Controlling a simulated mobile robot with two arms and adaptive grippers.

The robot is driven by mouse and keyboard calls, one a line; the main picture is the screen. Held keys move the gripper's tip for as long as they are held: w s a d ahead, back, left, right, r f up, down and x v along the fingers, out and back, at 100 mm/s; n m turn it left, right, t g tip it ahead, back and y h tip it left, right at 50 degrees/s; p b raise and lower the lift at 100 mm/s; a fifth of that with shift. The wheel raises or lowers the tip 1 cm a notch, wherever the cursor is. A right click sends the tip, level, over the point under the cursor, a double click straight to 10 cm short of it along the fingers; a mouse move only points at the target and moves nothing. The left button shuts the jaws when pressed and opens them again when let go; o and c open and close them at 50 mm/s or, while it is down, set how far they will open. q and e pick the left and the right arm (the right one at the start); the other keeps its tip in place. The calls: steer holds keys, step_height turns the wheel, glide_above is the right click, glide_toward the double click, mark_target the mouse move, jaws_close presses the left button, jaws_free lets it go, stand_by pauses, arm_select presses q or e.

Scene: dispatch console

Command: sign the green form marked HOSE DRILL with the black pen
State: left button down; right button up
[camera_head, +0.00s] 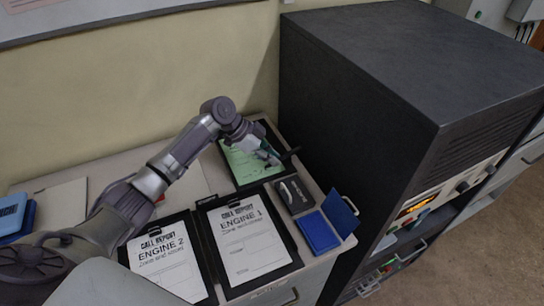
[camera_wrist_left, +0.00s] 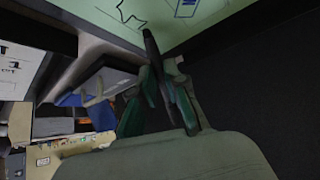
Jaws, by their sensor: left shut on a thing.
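The green form (camera_head: 243,166) lies on a black clipboard at the back of the desk, partly covered by my left arm; its title is not readable. My left gripper (camera_head: 270,155) is over the form's right part, shut on the black pen (camera_head: 291,154). In the left wrist view the pen (camera_wrist_left: 151,50) stands out between the fingers (camera_wrist_left: 158,97), one end over the green form (camera_wrist_left: 165,20). A thin black outline shows on the form there, beside a blue mark in a box. I cannot tell whether the pen touches the paper. My right gripper is not in view.
White ENGINE 1 (camera_head: 250,258) and ENGINE 2 (camera_head: 160,275) call reports lie on clipboards in front. A dark box (camera_head: 282,200) and an open blue pad (camera_head: 318,232) lie to the right. A tall dark cabinet (camera_head: 350,130) walls the desk's right side.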

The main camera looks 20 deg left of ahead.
arm_select(q)
steer(key=shift+r+p, duration=2.35)
steer(key=shift+r, duration=1.05)
steer(key=f+b, duration=0.2)
steer(key=s+f+y+b, duration=0.1)
steer(key=f+b, duration=0.1)
steer(key=s+a+f+y+b, duration=0.1)
steer(key=f, duration=0.1)
steer(key=shift+s+a+f+g+b, duration=0.1)
steer(key=shift+s+f+g+b, duration=0.05)
steer(key=shift+f+g+b, duration=0.25)
steer(key=shift+f, duration=0.45)
